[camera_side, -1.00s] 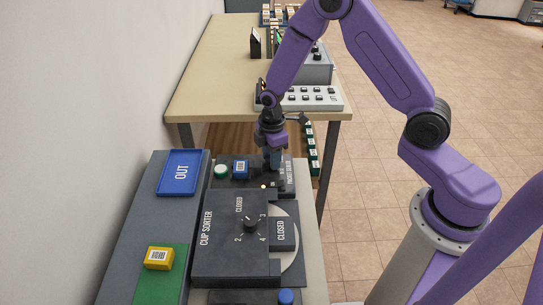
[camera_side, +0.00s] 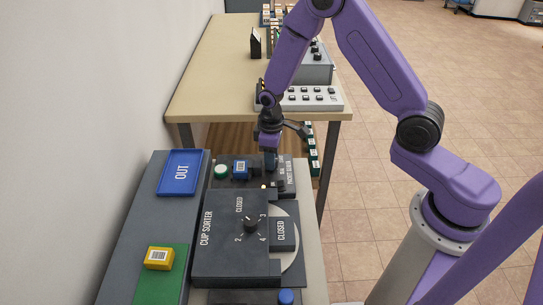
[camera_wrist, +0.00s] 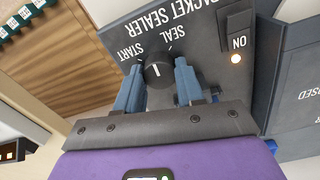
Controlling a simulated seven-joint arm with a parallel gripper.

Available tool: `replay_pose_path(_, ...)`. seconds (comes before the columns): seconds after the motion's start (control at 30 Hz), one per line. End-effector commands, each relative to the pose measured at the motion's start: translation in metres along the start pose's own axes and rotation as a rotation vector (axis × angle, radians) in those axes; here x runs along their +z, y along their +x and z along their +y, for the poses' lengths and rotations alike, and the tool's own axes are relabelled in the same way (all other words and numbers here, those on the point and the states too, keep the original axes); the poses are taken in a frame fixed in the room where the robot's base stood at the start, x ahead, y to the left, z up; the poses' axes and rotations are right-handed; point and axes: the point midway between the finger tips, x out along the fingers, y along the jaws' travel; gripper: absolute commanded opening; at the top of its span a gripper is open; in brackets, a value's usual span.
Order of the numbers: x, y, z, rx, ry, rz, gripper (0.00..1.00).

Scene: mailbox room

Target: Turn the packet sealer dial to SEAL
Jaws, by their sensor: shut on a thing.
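The packet sealer (camera_side: 285,172) is a dark panel beyond the clip sorter; its labelled face shows in the wrist view (camera_wrist: 205,60). Its round black dial (camera_wrist: 158,72) has a white pointer line, with START and SEAL printed around it. The line appears to lie between the two label marks; I cannot tell that it meets either. My gripper (camera_wrist: 158,76) is shut on the dial, with one blue-grey finger on each side. In the side view, my gripper (camera_side: 270,163) reaches down to the sealer and hides the dial.
A switch marked ON has a lit lamp (camera_wrist: 236,59). A green button (camera_side: 221,172) and a blue block (camera_side: 241,170) are left of my gripper. The clip sorter (camera_side: 225,250) stands in front. A blue OUT tray (camera_side: 163,184) is at left.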

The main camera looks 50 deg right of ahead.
Motion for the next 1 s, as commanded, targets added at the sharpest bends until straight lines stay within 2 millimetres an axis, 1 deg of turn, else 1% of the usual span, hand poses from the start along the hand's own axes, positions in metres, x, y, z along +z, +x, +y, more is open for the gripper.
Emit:
replay_pose_path(0.5, -0.0004, -0.0006, 0.0000, 0.001, 0.021, 0.001, 0.07)
replay_pose_path(0.53, -0.0004, -0.0006, 0.0000, 0.001, 0.021, 0.001, 0.41)
replay_pose_path(0.57, -0.0004, -0.0006, 0.0000, 0.001, 0.021, 0.001, 0.51)
replay_pose_path(0.6, -0.0004, -0.0006, 0.0000, 0.001, 0.021, 0.001, 0.63)
replay_pose_path(0.87, -0.0002, -0.0003, 0.0001, 0.000, 0.021, 0.000, 0.63)
replay_pose_path(1.0, -0.0006, -0.0047, 0.0002, 0.001, 0.021, 0.001, 0.63)
